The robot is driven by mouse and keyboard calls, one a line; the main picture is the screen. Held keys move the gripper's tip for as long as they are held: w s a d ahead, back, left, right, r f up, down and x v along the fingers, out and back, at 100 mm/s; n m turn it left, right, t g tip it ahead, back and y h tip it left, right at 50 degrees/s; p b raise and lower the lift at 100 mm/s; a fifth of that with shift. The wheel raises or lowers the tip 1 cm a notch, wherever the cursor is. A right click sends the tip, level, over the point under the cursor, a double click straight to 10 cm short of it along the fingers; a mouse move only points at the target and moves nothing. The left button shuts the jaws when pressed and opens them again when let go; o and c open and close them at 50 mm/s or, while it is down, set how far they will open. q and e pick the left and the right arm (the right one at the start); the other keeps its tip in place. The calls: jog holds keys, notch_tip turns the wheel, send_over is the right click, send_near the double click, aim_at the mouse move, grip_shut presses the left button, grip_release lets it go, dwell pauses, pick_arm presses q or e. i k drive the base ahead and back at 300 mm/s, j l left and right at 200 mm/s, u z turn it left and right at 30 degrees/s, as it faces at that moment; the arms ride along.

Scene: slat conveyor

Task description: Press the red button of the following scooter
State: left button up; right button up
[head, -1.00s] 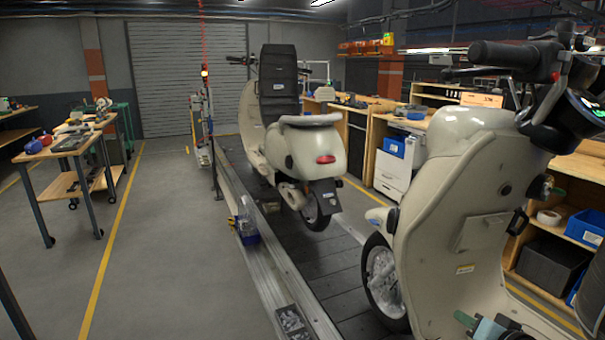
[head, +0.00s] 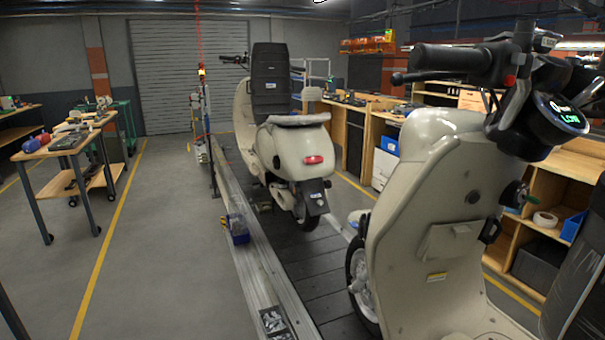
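The near cream scooter (head: 425,225) stands on the right, behind the other scooter on the line. A small red button (head: 510,80) sits on its handlebar, beside the dark left grip (head: 447,58). Its round display (head: 560,112) is lit with green text reading "LOW". The scooter ahead (head: 290,150) is also cream and shows its red tail light. Neither of my grippers is in view, and nothing is seen touching the button.
The slat conveyor (head: 318,262) runs under both scooters, with a metal rail (head: 246,262) along its left edge. A blue bin (head: 238,229) sits on the rail. Workbenches and shelves line the right. A tool table (head: 68,150) stands left. The floor between is clear.

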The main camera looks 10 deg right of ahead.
aim_at(509, 81)
jog(key=z, duration=1.25)
